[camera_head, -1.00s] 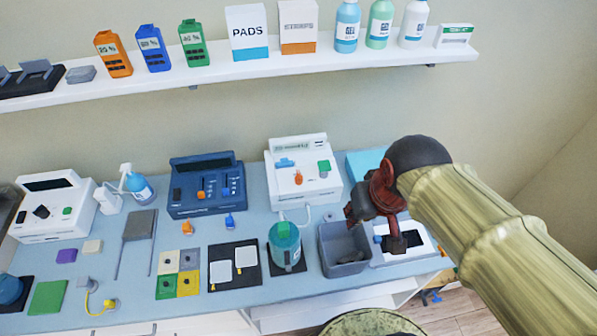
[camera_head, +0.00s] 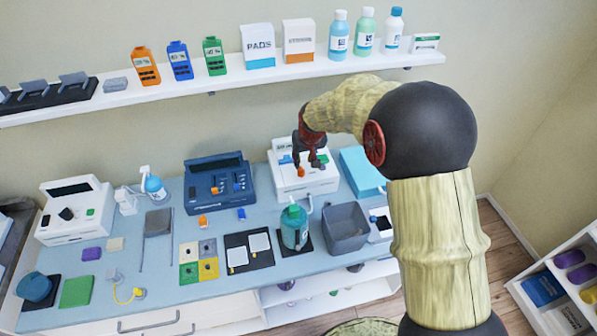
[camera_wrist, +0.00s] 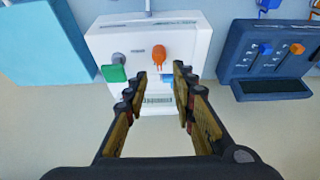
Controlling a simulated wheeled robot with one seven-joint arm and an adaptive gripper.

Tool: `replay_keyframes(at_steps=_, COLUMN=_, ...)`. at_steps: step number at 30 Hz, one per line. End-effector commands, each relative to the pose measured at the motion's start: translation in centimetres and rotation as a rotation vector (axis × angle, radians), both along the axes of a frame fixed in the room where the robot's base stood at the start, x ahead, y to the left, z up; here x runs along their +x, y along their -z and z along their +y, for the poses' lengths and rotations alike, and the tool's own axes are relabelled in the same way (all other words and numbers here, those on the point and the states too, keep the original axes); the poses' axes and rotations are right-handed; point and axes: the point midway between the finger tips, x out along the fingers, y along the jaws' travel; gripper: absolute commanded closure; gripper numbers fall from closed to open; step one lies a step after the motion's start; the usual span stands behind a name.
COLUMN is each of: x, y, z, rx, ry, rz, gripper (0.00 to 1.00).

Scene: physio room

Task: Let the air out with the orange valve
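In the head view the valve (camera_head: 301,172) shows low on the device (camera_head: 322,182), just below my gripper (camera_head: 309,160). My gripper (camera_wrist: 159,78) is open and empty in the wrist view. The valve appears between and just beyond its fingertips; I see no contact. A blue part of the device is partly hidden by the fingers.
A dark blue device (camera_head: 218,184) with sliders stands left of the white one. A light blue box (camera_head: 362,170) stands on its right. In front are a teal bottle (camera_head: 294,228) and a grey bin (camera_head: 345,228). The shelf (camera_head: 230,80) runs above.

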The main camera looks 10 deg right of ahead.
Motion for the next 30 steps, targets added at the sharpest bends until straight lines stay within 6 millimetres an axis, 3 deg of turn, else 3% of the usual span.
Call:
replay_keyframes(at_steps=15, x=2.4, y=6.3, z=0.0, rx=0.000, ry=0.000, rz=-0.001, gripper=0.74)
replay_keyframes(at_steps=30, x=2.9, y=7.2, z=0.0, rx=0.000, ry=0.000, rz=-0.002, gripper=0.78)
